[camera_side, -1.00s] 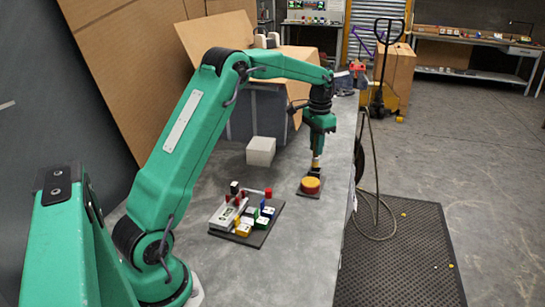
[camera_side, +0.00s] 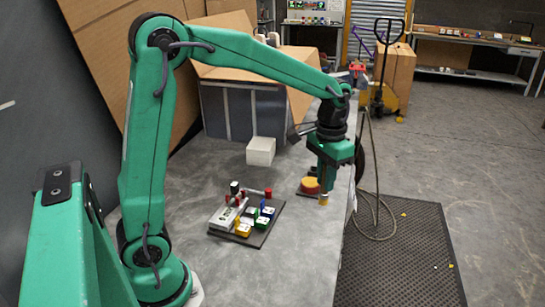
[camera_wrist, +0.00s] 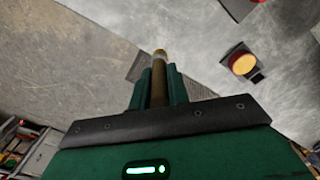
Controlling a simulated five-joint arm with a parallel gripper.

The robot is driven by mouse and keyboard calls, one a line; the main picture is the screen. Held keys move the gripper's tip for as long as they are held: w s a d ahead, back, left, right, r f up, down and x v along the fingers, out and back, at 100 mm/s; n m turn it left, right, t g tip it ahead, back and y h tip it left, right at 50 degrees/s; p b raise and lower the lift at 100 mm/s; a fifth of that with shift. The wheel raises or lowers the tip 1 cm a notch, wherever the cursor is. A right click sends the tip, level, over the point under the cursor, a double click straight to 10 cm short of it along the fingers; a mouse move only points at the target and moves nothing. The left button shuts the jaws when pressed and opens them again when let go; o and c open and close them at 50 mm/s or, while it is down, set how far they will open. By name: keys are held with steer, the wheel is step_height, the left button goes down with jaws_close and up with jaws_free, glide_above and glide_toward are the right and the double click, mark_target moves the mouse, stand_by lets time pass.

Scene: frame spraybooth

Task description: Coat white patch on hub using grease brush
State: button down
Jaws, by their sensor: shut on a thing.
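My gripper (camera_side: 324,191) points down over the bench's right edge. It is shut on the grease brush (camera_side: 323,200), whose pale tip shows just below the fingers. In the wrist view, the brush's brown shaft (camera_wrist: 159,82) stands between the fingers (camera_wrist: 160,92). A round yellow-topped, red-sided pad or pot (camera_side: 310,185) sits on a small dark plate just left of the brush. It also shows at upper right in the wrist view (camera_wrist: 243,64), apart from the brush. I cannot pick out the hub or its white patch with certainty.
A dark board (camera_side: 262,233) with several coloured blocks and a grey unit lies left of the pad. A white block (camera_side: 261,151) stands behind it. The floor with a black mat (camera_side: 405,260) lies beyond the bench edge.

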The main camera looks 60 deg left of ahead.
steer(key=shift+s+d, duration=0.15)
steer(key=shift+a, duration=0.55)
steer(key=s+a+r, duration=0.1)
steer(key=s+a, duration=0.5)
steer(key=a, duration=0.5)
steer(key=s+a+r, duration=0.1)
steer(key=s+a, duration=0.6)
steer(key=a, duration=0.4)
steer(key=shift+a+r, duration=0.2)
steer(key=shift+a, duration=0.05)
steer(key=shift+f, duration=0.2)
steer(key=shift+f, duration=2.05)
steer(key=shift+f, duration=0.8)
